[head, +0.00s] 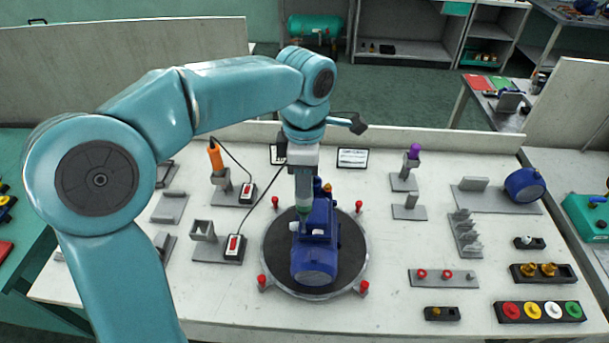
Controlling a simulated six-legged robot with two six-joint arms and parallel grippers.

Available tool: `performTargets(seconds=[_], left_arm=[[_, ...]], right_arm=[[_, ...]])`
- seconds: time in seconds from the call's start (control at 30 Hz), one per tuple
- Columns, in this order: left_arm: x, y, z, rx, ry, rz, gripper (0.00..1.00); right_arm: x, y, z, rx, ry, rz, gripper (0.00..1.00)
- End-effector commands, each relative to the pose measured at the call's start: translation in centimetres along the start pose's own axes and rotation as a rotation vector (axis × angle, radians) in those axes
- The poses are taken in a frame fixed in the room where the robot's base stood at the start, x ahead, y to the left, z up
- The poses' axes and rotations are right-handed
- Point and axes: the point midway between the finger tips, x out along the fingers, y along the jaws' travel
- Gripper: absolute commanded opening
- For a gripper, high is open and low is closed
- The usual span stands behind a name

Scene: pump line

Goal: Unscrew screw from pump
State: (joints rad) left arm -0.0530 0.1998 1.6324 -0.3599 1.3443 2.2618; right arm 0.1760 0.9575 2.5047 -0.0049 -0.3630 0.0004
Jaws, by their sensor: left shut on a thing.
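A blue pump (316,252) sits on a round dark turntable (352,268) in the middle of the table. My left gripper (303,162) is above the pump's back left side, shut on a slim upright grey tool (304,188) that looks like a corded screwdriver. The tool's green lower end is at the top of the pump; whether it touches a screw I cannot tell. A dark cable runs from the tool to a box with a red switch (235,246). The screw cannot be made out. My right gripper is out of view.
An orange-handled tool (215,158) stands in a holder at left, near an empty square holder (203,230). Red pegs (363,288) ring the turntable. At right are a purple-topped tool (414,152), a blue round part (525,185) and a tray of coloured rings (540,312).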

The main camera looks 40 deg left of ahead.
Motion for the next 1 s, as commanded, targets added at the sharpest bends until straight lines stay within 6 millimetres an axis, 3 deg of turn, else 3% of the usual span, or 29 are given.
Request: performTargets(seconds=[1.0], left_arm=[[-2.9, 0.0, 0.0, 0.0, 0.0, 0.0, 0.01]], right_arm=[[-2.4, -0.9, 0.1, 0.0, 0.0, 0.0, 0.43]])
